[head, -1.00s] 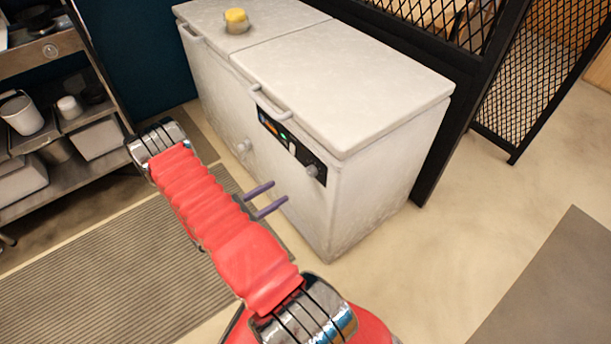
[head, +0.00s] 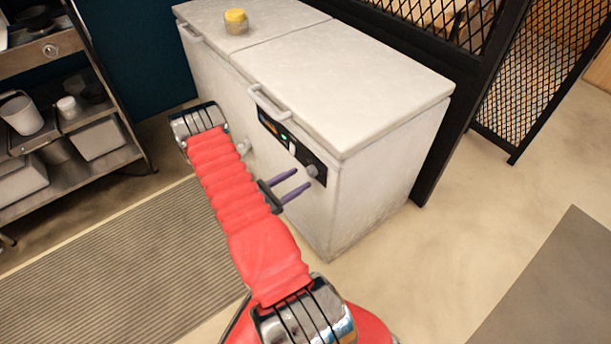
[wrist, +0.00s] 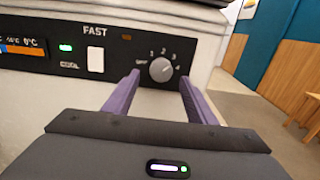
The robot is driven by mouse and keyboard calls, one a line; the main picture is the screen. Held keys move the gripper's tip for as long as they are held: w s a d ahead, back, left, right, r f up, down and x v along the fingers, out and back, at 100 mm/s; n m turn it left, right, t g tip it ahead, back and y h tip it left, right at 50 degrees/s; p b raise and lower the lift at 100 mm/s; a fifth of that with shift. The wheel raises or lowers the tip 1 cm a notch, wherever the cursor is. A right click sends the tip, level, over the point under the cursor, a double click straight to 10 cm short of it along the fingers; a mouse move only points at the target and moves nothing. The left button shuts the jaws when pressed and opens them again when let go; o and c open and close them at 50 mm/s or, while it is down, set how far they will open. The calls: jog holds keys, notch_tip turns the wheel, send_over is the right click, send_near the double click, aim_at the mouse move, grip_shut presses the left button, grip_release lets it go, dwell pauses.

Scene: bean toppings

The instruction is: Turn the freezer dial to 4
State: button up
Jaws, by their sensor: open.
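The freezer (head: 340,90) is a white chest with two lids. Its black control panel (head: 291,148) is on the front face. The round grey dial (wrist: 161,69) has the numbers 1 to 4 around its upper and right sides; which way it points is too small to tell. The dial also shows in the head view (head: 312,170). My gripper (head: 302,184) is open, its two purple fingers pointing at the panel. In the wrist view the fingers (wrist: 158,92) lie left and right of the dial, with a gap on each side. Contact is not visible.
The panel also has a white FAST switch (wrist: 96,58), a green light (wrist: 66,48) and a temperature display (wrist: 22,48). A lid handle (head: 268,103) juts out above the panel. A yellow-topped jar (head: 236,21) stands on the far lid. A metal shelf (head: 70,110) is at the left.

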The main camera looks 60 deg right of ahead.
aim_at(308, 173)
jog(key=shift+x, duration=2.15)
jog(key=shift+c, duration=0.4)
jog(key=shift+w, duration=0.1)
jog(key=c, duration=0.9)
jog(key=shift+a, duration=0.15)
jog(key=shift+c, duration=0.3)
